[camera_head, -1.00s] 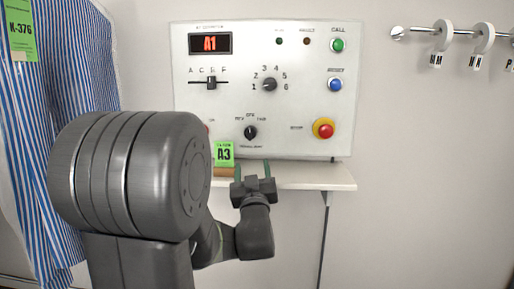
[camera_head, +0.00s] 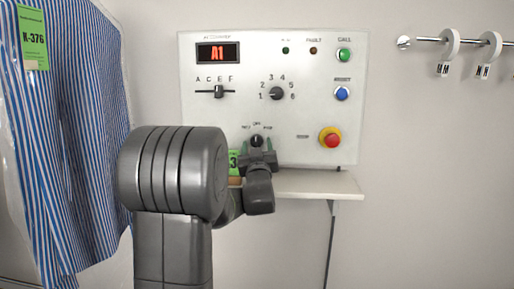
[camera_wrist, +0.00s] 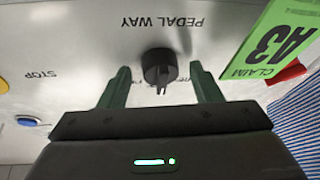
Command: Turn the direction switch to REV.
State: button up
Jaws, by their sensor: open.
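The direction switch (camera_head: 257,141) is a round black knob low on the white control panel. Its pointer faces up, toward the middle label, which looks like OFF. In the wrist view the knob (camera_wrist: 160,66) appears upside down, under inverted "PEDAL WAY" lettering. My gripper (camera_head: 258,157) is at the knob, just below it in the head view. Its two green fingers stand apart on either side of the knob in the wrist view, with gaps visible on both sides. The REV label is too small or covered to read clearly.
A green A3 claim tag (camera_wrist: 272,42) hangs close beside one finger. A shelf (camera_head: 310,184) juts out below the panel. A red stop button (camera_head: 330,138) is to the right. Striped shirts (camera_head: 70,150) hang at left.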

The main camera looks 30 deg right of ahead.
jog(key=c, duration=1)
jog(key=shift+n+b, duration=0.4)
jog(key=n+y+b, duration=0.1)
jog(key=n+y, duration=0.1)
jog(key=n, duration=0.1)
jog(key=shift+d+n+b, duration=0.15)
jog(key=shift+n+b, duration=0.15)
jog(key=shift+b, duration=0.05)
jog(key=n, duration=0.1)
jog(key=n+y, duration=0.2)
jog(key=n, duration=0.1)
jog(key=shift+s+r, duration=0.1)
jog(key=shift+r, duration=0.15)
jog(key=shift+n+g+y+p, duration=0.3)
jog(key=shift+n+y+p, duration=0.15)
jog(key=shift+n, duration=0.65)
